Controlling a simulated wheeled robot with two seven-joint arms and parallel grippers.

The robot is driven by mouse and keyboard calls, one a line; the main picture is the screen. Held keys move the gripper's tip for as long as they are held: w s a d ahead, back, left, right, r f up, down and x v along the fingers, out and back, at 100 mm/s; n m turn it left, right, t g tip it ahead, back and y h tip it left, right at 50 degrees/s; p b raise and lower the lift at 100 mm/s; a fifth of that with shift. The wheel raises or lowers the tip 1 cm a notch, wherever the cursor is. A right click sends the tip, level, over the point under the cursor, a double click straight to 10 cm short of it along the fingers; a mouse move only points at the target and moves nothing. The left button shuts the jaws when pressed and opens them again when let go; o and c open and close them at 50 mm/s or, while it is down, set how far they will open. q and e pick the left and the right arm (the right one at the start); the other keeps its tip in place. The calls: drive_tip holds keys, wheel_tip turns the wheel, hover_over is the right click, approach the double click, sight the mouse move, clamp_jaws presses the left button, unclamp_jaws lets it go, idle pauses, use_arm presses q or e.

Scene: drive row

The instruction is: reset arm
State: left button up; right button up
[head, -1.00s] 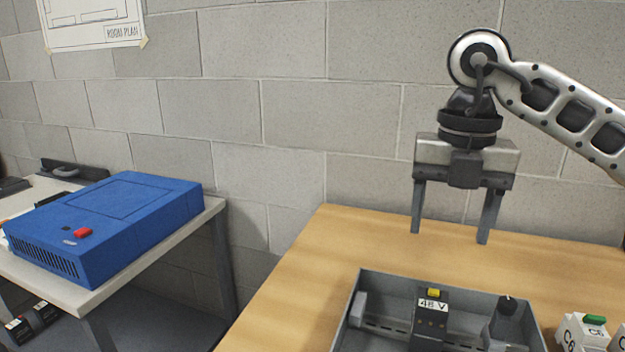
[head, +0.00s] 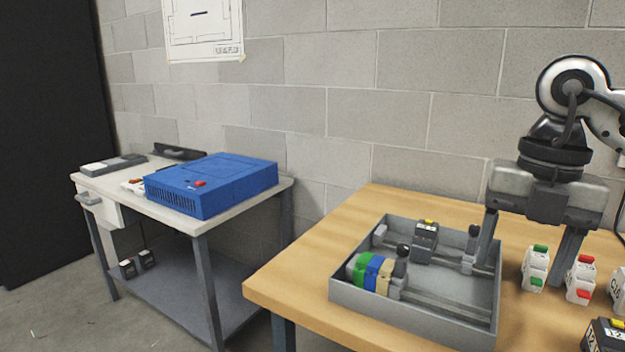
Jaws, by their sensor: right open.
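My right gripper (head: 532,232) hangs at the right of the head view, pointing down with its two fingers apart and nothing between them. It is at the wooden table, by the right wall of a grey tray (head: 340,293). Its left finger overlaps the tray's back right corner in the picture; whether they touch I cannot tell. My left gripper is out of view.
The tray holds a black module (head: 426,237) and a green, blue and tan block group (head: 372,273). White modules (head: 535,268) with coloured buttons stand right of it. A blue box (head: 212,184) sits on a white bench at left. Floor shows between the tables.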

drive_tip(key=s+a+f+n+g+y, duration=0.25)
drive_tip(key=a+y, duration=0.25)
drive_tip(key=a, duration=0.5)
drive_tip(key=s+a+f+n+g+y, duration=0.2)
drive_tip(key=a+f+n+g+y, duration=0.15)
drive_tip(key=a, duration=0.55)
drive_tip(key=a+r+m+t+y+p, duration=0.1)
drive_tip(key=a+r+m+t+y, duration=0.45)
drive_tip(key=y, duration=0.85)
drive_tip(key=w+d+f+m+t+h, duration=0.3)
drive_tip(key=f+m+t+h, duration=0.35)
drive_tip(key=m+t, duration=0.4)
drive_tip(key=w+d+f+m+t+h, duration=0.35)
drive_tip(key=f+m+t+h, duration=0.35)
drive_tip(key=m, duration=0.6)
drive_tip(key=s+d+f+m+g+h, duration=0.2)
drive_tip(key=s+f, duration=0.4)
drive_tip(key=f, duration=0.4)
drive_tip(key=s+d+f+m+g+h+p, duration=0.1)
drive_tip(key=s+d+f+m+g+h, duration=0.2)
drive_tip(key=f, duration=0.7)
drive_tip(key=s+d+g+h, duration=0.1)
drive_tip(key=s+d, duration=0.1)
drive_tip(key=s, duration=0.1)
drive_tip(key=shift+s+f, duration=0.15)
drive_tip(key=shift+s, duration=0.15)
